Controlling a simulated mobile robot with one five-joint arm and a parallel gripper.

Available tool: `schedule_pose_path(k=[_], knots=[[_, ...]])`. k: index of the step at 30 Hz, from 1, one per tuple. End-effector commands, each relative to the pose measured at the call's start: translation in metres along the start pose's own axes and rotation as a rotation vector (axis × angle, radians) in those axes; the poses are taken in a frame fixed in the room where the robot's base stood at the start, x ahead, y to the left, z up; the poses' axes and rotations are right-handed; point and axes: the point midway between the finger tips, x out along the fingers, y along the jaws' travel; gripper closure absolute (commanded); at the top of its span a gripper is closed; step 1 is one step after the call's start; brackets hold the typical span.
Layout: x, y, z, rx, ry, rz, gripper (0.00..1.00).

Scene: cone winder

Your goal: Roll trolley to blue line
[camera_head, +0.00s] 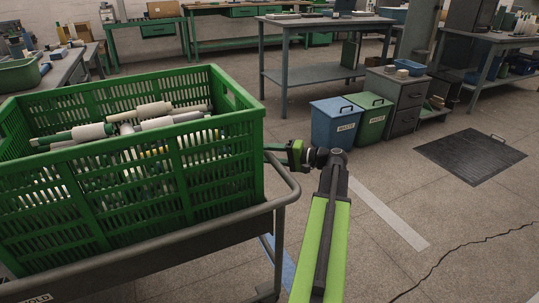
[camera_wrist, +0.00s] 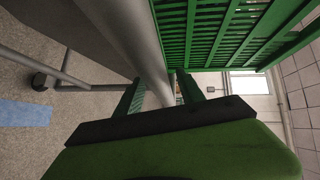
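The trolley (camera_head: 283,203) stands at the left with a grey tubular rail round its near right end. A green slatted crate (camera_head: 225,160) sits on it, holding several yarn cones (camera_head: 140,112). My gripper (camera_head: 272,151) reaches left to the rail's corner. In the wrist view, the grey rail (camera_wrist: 150,45) runs between my two green fingers (camera_wrist: 160,92), close to both; whether they press on it cannot be told. The blue line (camera_head: 287,272) on the floor shows partly behind the trolley's leg and in the wrist view (camera_wrist: 25,113).
A blue waste bin (camera_head: 335,124) and a green waste bin (camera_head: 370,117) stand ahead beside a grey drawer cabinet (camera_head: 403,98). Floor between is open.

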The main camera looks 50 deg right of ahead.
Motion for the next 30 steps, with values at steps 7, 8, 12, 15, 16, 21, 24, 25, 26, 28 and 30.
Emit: schedule_pose_path(k=[7,8,12,15,16,21,24,25,26,28,30], knots=[[-0.0005,0.0001,0.0,0.0,0.0,0.0,0.89],[-0.0006,0.0001,-0.0001,0.0,0.0,0.0,0.92],[-0.0008,0.0002,-0.0001,0.0,0.0,0.0,1.0],[-0.0009,0.0002,-0.0001,0.0,0.0,0.0,1.0],[-0.001,0.0003,-0.0001,0.0,0.0,0.0,1.0],[-0.0012,0.0004,-0.0001,0.0,0.0,0.001,1.0],[-0.0014,0.0004,-0.0001,0.0,0.0,0.001,1.0],[-0.0014,0.0004,-0.0001,0.0,0.0,0.001,1.0],[-0.0014,0.0004,-0.0001,0.0,0.0,0.001,1.0],[-0.0015,0.0005,-0.0002,0.0,0.001,0.001,1.0],[-0.0016,0.0005,-0.0002,0.0,0.001,0.001,1.0]])
